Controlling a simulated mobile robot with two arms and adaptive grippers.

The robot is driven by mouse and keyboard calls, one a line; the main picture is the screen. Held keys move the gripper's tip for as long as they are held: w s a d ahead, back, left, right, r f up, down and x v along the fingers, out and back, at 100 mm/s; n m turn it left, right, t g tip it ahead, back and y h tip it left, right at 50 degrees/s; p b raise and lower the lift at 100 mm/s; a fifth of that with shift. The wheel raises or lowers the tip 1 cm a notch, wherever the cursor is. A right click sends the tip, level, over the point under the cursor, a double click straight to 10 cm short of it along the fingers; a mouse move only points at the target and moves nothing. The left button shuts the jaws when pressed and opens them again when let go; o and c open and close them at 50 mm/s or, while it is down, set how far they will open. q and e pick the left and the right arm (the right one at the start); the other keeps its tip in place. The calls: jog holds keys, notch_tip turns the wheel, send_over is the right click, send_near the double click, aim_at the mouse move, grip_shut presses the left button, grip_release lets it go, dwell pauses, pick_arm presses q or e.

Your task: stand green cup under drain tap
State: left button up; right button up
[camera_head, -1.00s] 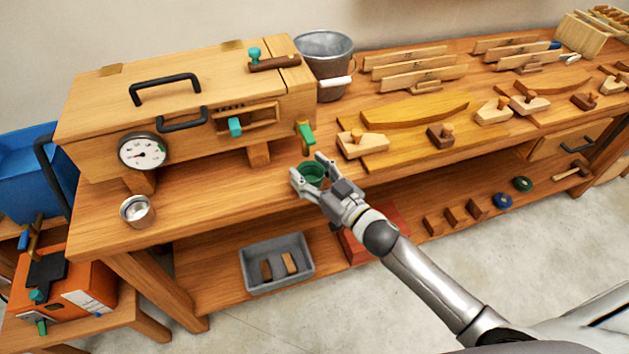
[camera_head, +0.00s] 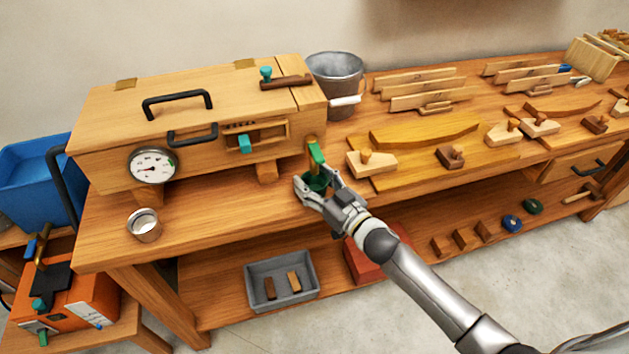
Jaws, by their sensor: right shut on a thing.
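My right gripper (camera_head: 316,188) is shut on the green cup (camera_head: 316,182), near the front edge of the bench. The cup shows as a dark green round shape between the fingers, and the fingers hide much of it. The drain tap (camera_head: 316,153), brass with a green handle, sticks out at the lower right end of the wooden steam box (camera_head: 220,155). The cup is just below the tap in the picture. I cannot tell whether the cup touches the bench top. My left gripper is not in view.
A small metal cup (camera_head: 144,225) stands at the bench's front left. A metal bucket (camera_head: 336,80) is behind the box's right end. A wooden plane (camera_head: 371,163) lies right of the tap. A grey tray (camera_head: 282,281) is on the lower shelf.

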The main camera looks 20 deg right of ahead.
jog(key=shift+f, duration=0.3)
jog(key=o, duration=1.1)
jog(key=v, duration=1.2)
